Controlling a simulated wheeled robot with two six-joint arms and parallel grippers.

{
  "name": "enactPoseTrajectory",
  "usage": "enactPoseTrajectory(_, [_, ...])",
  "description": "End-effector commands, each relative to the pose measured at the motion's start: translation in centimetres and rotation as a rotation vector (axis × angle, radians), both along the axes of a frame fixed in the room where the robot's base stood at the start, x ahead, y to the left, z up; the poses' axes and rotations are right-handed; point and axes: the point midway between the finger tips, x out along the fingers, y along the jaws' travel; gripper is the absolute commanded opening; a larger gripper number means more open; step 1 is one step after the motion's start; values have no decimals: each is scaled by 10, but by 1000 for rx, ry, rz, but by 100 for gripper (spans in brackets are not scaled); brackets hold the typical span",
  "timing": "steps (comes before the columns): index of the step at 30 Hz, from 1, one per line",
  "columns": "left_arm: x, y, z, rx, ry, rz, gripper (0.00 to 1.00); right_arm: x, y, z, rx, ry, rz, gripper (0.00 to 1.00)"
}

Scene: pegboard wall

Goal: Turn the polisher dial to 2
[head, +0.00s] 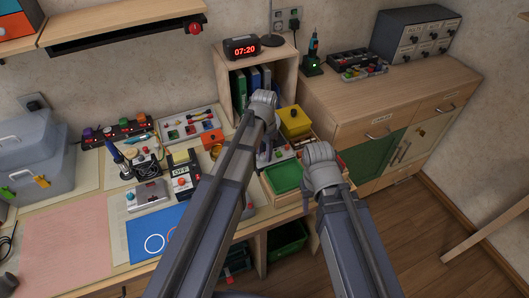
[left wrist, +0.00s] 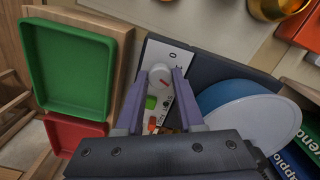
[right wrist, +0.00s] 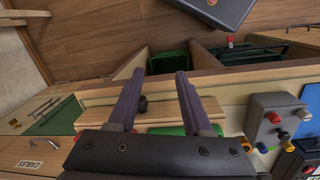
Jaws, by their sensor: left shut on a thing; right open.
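The polisher dial (left wrist: 158,76) is a pale round knob with a red mark on its lower right. It sits on the polisher's white control panel (left wrist: 166,52), where a "0" shows above the dial. A green button and an orange-red control are lower on the panel. My left gripper (left wrist: 162,82) is shut on the dial, one purple finger on each side. The polisher's blue and white disc (left wrist: 248,118) lies to the right. My arm mostly hides the polisher in the head view. My right gripper (right wrist: 159,76) is open and empty, above a wooden front edge.
A green tray (left wrist: 105,65) and a red tray (left wrist: 62,138) are beside the polisher. A yellow box (head: 294,122) stands behind. A switch box reading "OFF" (head: 184,172) and several tools crowd the bench left of my left arm.

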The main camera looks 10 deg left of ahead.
Motion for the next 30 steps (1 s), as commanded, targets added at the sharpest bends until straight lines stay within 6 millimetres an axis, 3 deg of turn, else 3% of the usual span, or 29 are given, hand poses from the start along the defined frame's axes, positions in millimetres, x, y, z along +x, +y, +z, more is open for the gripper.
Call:
enactPoseTrajectory(7, [0, 0, 0, 0, 0, 1, 0, 0, 0, 0, 0, 0, 0, 50])
enactPoseTrajectory(8, [0, 0, 0, 0, 0, 1, 39, 0, 0, 0, 0, 0, 0, 50])
enactPoseTrajectory(15, [0, 0, 0, 0, 0, 1, 66, 0, 0, 0, 0, 0, 0, 50])
enactPoseTrajectory(30, [0, 0, 12, 0, 0, 1, 67, 0, 0, 12, 0, 0, 0, 50])
